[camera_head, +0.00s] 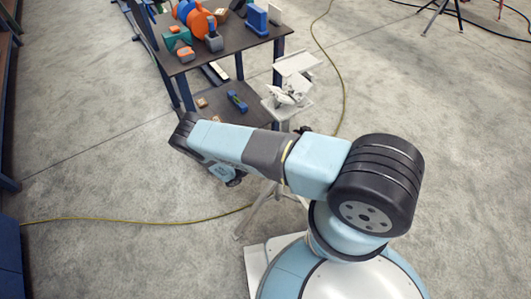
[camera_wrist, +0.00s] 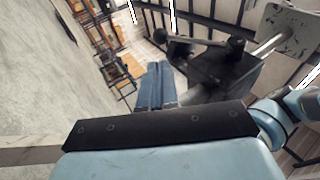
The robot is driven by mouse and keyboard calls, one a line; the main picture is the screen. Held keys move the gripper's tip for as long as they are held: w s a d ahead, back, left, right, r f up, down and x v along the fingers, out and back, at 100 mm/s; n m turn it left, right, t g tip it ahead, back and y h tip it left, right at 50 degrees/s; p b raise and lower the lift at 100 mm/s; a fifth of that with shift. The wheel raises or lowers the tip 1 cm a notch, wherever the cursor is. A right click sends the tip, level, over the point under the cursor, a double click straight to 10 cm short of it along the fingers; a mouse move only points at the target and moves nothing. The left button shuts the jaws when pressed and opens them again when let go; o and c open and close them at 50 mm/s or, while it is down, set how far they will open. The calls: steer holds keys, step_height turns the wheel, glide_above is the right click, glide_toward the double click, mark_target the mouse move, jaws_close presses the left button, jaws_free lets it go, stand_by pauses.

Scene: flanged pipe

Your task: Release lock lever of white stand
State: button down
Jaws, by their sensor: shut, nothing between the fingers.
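The white stand (camera_head: 290,88) is right of the workbench in the head view, with a plate on top and splayed legs partly behind my arm. In the wrist view a black clamp-like block (camera_wrist: 220,68) carries a dark lever with a round knob (camera_wrist: 160,36). A metal rod runs from it to a scuffed pale plate (camera_wrist: 292,28). These look like part of the stand's head, but I cannot be sure which piece is the lock lever. My gripper (camera_wrist: 158,68) is shut and empty, just left of the black block. Contact cannot be told.
A dark workbench (camera_head: 228,42) with several coloured parts stands at the back, with a lower shelf (camera_head: 220,108). A yellow cable (camera_head: 130,219) crosses the floor. Tripod legs (camera_head: 440,15) stand at the top right.

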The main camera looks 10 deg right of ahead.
steer(key=x, duration=1)
steer(key=shift+d+r, duration=0.1)
steer(key=shift+d, duration=0.05)
